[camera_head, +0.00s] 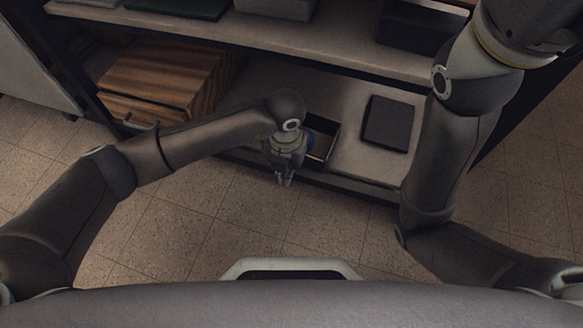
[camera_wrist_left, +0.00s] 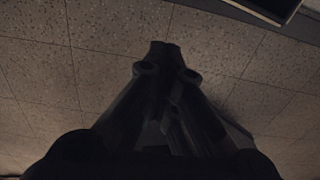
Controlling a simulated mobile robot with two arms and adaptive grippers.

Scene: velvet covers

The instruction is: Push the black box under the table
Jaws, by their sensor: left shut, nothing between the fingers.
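A small open dark box (camera_head: 322,140) stands on the lower shelf at its front edge, just right of my left wrist; part of it is hidden behind the wrist. A flat black square piece (camera_head: 388,122) lies further right on that shelf, and a black box (camera_head: 418,27) stands on the upper board at the right. I cannot tell which one the task means. My left gripper (camera_head: 284,182) points down in front of the lower shelf, shut and empty. Its closed fingers also show in the left wrist view (camera_wrist_left: 166,52). My right gripper is out of view.
The table-like shelf unit has an upper board (camera_head: 340,52) and a lower shelf (camera_head: 345,165) with a dark front edge. A striped wooden box (camera_head: 160,78) stands at the left of the lower shelf. The tiled floor (camera_head: 240,220) in front is clear.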

